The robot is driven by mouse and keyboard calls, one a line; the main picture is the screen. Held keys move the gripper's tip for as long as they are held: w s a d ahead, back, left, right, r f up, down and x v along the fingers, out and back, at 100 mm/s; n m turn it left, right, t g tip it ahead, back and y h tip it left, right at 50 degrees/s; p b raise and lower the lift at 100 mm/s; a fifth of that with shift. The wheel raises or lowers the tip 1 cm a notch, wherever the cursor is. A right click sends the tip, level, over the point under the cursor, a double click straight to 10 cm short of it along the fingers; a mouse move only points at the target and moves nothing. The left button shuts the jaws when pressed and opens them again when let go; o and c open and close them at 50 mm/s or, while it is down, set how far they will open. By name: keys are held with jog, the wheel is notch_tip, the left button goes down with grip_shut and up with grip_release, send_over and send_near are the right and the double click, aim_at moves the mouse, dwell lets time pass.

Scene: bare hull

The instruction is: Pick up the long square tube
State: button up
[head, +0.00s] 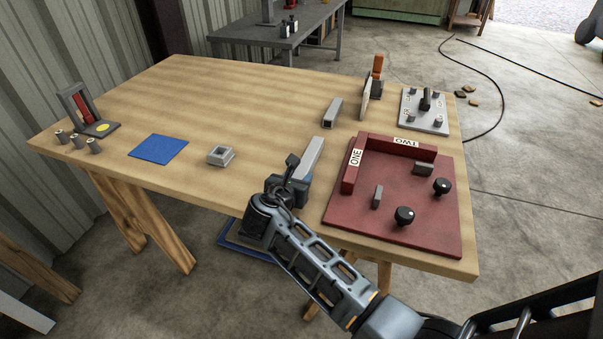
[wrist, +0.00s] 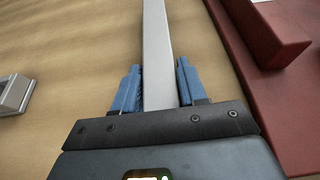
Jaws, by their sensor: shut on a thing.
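The long square tube (head: 313,156) is pale grey and lies lengthwise in my gripper (head: 291,186), left of the red board. In the wrist view the tube (wrist: 158,50) runs up from between the two blue fingers (wrist: 160,88). The fingers are shut on its sides. The tube's near end is hidden by the gripper. I cannot tell whether the tube touches the wooden table or is slightly above it.
A red board (head: 420,218) with blocks marked ONE and TWO and black knobs is close on the right. A shorter grey tube (head: 333,112) lies behind. A grey square socket (head: 221,155) and blue mat (head: 159,148) are left. The table's back middle is clear.

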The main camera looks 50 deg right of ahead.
jog(key=shift+r, duration=0.6)
notch_tip(320, 180, up, 3)
jog(key=shift+f, duration=0.1)
jog(key=s+d+r, duration=0.7)
jog(key=d, duration=0.2)
jog(key=shift+s+p, duration=0.15)
jog(key=shift+p, duration=0.15)
